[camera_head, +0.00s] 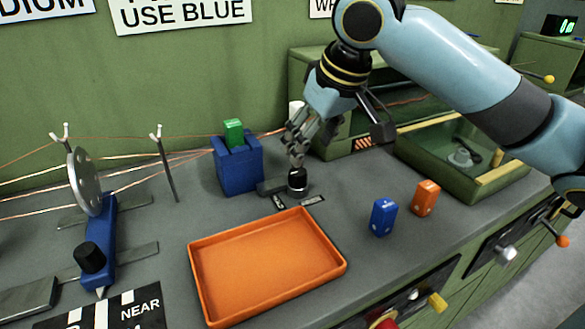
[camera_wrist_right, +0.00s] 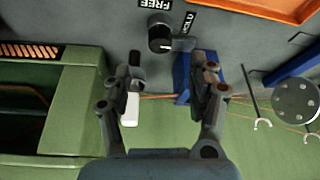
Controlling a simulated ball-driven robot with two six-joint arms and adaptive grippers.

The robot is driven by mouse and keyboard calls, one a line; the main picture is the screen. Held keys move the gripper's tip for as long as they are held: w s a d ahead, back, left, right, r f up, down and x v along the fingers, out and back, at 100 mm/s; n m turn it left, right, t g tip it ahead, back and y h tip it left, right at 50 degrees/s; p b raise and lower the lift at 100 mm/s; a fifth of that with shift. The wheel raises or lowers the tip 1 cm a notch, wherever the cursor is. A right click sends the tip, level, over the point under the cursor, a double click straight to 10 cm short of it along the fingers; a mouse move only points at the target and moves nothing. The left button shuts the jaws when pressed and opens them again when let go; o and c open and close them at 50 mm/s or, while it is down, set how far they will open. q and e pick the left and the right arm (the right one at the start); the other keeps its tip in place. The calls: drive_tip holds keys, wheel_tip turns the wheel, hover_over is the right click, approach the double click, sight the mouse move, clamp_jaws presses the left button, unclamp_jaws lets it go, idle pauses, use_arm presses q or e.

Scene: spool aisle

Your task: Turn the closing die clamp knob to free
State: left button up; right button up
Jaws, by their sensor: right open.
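The closing die clamp knob (camera_head: 297,182) is a small dark round knob on the grey bench, just right of the blue die block (camera_head: 238,172), which has a green piece (camera_head: 233,132) in its top. In the right wrist view the knob (camera_wrist_right: 160,33) shows beyond the fingertips, with FREE (camera_wrist_right: 155,4) and HOLD (camera_wrist_right: 187,22) labels beside it. Its pointer direction is not clear. My right gripper (camera_head: 298,160) points down just above the knob. In its wrist view the gripper (camera_wrist_right: 168,78) is open, with nothing between its fingers. My left gripper is out of view.
An orange tray (camera_head: 193,262) lies in front of the knob. A blue block (camera_head: 383,217) and an orange block (camera_head: 425,198) stand to the right. Copper wires run in from the left past a blue stand (camera_head: 99,245). A green bin (camera_head: 497,190) sits far right.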

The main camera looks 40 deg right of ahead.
sight(298, 172)
drive_tip(key=b+x, duration=0.1)
drive_tip(key=x, duration=0.3)
drive_tip(key=shift+s, duration=0.15)
drive_tip(key=x, duration=0.3)
drive_tip(key=shift+w+f+b, duration=0.3)
drive_tip(key=shift+f, duration=0.05)
drive_tip(key=shift+w+d+f, duration=0.1)
drive_tip(key=shift+w+f, duration=0.05)
drive_tip(key=shift+f, duration=0.2)
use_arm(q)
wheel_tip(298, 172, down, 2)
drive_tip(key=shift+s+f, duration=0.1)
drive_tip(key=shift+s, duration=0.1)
use_arm(e)
drive_tip(key=shift+c, duration=0.3)
